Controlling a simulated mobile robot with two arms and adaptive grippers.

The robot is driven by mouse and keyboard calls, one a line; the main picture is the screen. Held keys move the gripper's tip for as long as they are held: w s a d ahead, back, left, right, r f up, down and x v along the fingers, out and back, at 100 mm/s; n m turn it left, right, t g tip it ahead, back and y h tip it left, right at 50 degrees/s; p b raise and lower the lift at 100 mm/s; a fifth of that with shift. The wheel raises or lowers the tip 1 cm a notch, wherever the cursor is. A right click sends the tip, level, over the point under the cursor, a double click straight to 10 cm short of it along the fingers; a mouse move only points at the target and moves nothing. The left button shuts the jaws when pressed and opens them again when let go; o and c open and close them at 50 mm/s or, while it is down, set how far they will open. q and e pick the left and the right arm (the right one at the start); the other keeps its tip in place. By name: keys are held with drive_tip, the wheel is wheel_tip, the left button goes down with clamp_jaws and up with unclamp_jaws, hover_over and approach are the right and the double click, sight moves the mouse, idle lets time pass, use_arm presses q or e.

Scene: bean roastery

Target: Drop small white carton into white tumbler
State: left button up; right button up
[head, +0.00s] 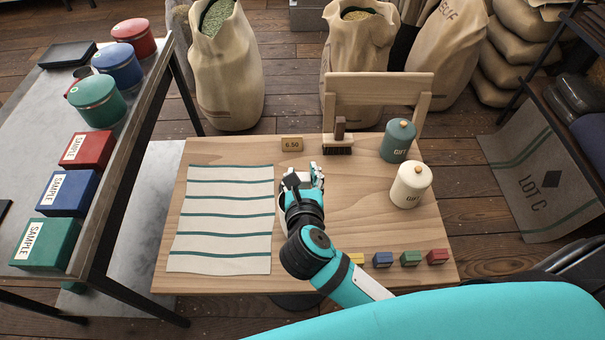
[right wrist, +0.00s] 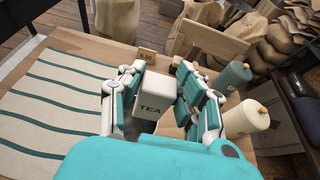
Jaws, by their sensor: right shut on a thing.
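My right gripper (head: 304,178) is over the middle of the wooden table, just right of the striped cloth. In the right wrist view its fingers (right wrist: 165,85) are shut on a small white carton (right wrist: 152,104) marked TEA, which looks pale grey there. In the head view the gripper largely hides the carton. A white canister (head: 410,186) marked GIFT, with a wooden knob on top, stands to the right, apart from the gripper. It also shows in the right wrist view (right wrist: 246,119). My left gripper is not in view.
A teal GIFT canister (head: 397,141) stands behind the white one. A brush (head: 338,140) and a 6.50 sign (head: 292,144) are at the back. Several small coloured boxes (head: 411,258) line the front edge. The striped cloth (head: 222,220) covers the left. A chair (head: 375,90) stands behind.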

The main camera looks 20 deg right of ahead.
drive_tip(key=o, duration=1)
drive_tip(key=shift+s, duration=0.1)
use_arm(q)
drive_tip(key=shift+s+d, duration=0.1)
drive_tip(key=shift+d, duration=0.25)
use_arm(e)
drive_tip(key=v, duration=0.7)
drive_tip(key=shift+s+a, duration=0.1)
drive_tip(key=shift+s, duration=0.05)
